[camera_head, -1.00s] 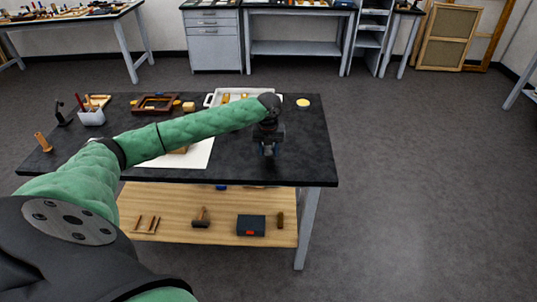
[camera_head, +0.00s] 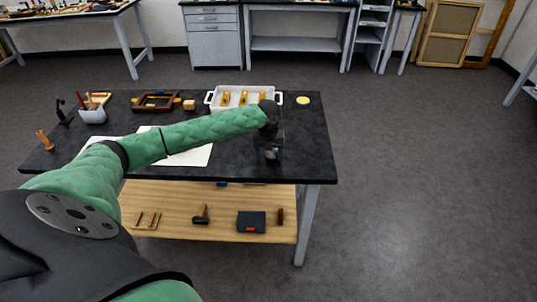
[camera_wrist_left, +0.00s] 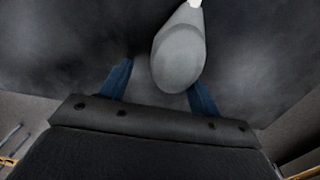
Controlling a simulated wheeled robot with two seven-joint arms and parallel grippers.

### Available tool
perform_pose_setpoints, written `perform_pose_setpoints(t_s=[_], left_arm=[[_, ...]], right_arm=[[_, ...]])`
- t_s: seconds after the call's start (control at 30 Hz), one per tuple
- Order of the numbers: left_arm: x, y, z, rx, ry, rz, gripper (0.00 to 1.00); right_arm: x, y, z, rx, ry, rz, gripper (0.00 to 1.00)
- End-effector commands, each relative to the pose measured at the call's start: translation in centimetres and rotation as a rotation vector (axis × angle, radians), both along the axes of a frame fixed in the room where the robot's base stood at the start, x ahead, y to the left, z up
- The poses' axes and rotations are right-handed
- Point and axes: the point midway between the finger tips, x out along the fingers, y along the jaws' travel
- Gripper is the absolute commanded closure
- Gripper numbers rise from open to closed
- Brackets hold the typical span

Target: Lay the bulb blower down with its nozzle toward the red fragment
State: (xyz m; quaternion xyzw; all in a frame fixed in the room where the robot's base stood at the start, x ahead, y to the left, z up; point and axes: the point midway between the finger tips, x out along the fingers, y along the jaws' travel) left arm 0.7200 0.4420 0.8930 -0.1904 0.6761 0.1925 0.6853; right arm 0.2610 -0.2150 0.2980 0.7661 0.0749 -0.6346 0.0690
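The bulb blower, a grey bulb (camera_wrist_left: 180,50) with a white nozzle (camera_wrist_left: 194,3), shows in the left wrist view against the dark tabletop. Its nozzle points to the top edge of that view. My left gripper (camera_wrist_left: 158,85) is open, with its blue fingers on either side of the bulb's round end. A clear gap shows on the left side; the right finger is close to the bulb, and contact is unclear. In the head view my left gripper (camera_head: 269,154) is low over the table's right part and the blower cannot be made out. I cannot pick out the red fragment.
A white tray (camera_head: 211,101) with several gold pieces stands behind my gripper on the black table (camera_head: 310,150). A yellow disc (camera_head: 303,100) lies right of it. White paper (camera_head: 198,157), a brown frame (camera_head: 155,101) and a pot (camera_head: 93,116) are to the left.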

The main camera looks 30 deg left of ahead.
Motion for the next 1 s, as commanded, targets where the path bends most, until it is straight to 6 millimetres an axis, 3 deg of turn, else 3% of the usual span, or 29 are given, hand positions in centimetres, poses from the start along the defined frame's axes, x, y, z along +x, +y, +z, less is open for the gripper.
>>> perform_pose_setpoints(t_s=[0.3, 0.4, 1.0], left_arm=[[0.1, 0.0, 1.0, 0.000, -0.001, -0.001, 0.38], [0.0, 0.0, 2.1, 0.000, -0.002, -0.001, 0.38], [0.0, -0.1, 11.2, -0.001, -0.002, 0.000, 0.38]], right_arm=[[0.1, 0.1, -0.2, 0.000, 0.009, -0.001, 0.64], [0.9, 1.3, 1.4, 0.011, 0.009, -0.005, 0.64], [2.9, 3.2, 8.6, 0.030, 0.057, -0.018, 0.64]])
